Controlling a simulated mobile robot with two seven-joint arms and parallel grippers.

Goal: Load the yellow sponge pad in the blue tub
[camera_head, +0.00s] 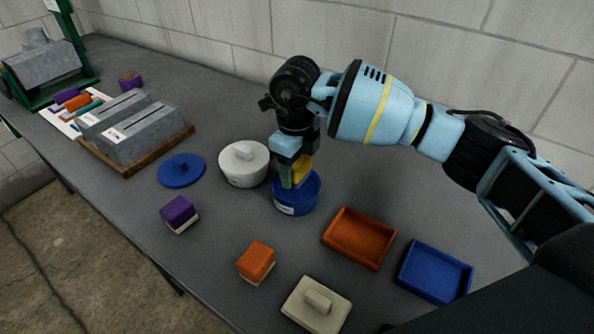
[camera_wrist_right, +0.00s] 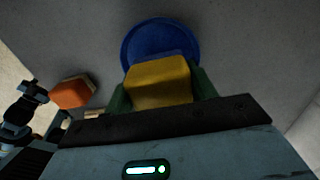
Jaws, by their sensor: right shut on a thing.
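The yellow sponge pad (camera_head: 301,169) is held between the fingers of my right gripper (camera_head: 293,178), over the blue tub (camera_head: 298,201). In the right wrist view the yellow pad (camera_wrist_right: 158,84) sits between the green fingertips, with the round blue tub (camera_wrist_right: 150,34) behind it. The pad's lower end overlaps the tub opening in the head view; I cannot tell whether it touches the tub floor. The tub is round, with a white label on its front. A blue round lid (camera_head: 181,171) with a knob lies on the table left of the tub.
An orange tray (camera_head: 359,238), a blue tray (camera_head: 434,272) and a beige lid (camera_head: 316,305) lie in front. Purple (camera_head: 178,213) and orange (camera_head: 256,261) sponge pads stand nearby. Grey slotted boxes (camera_head: 147,131) are at left.

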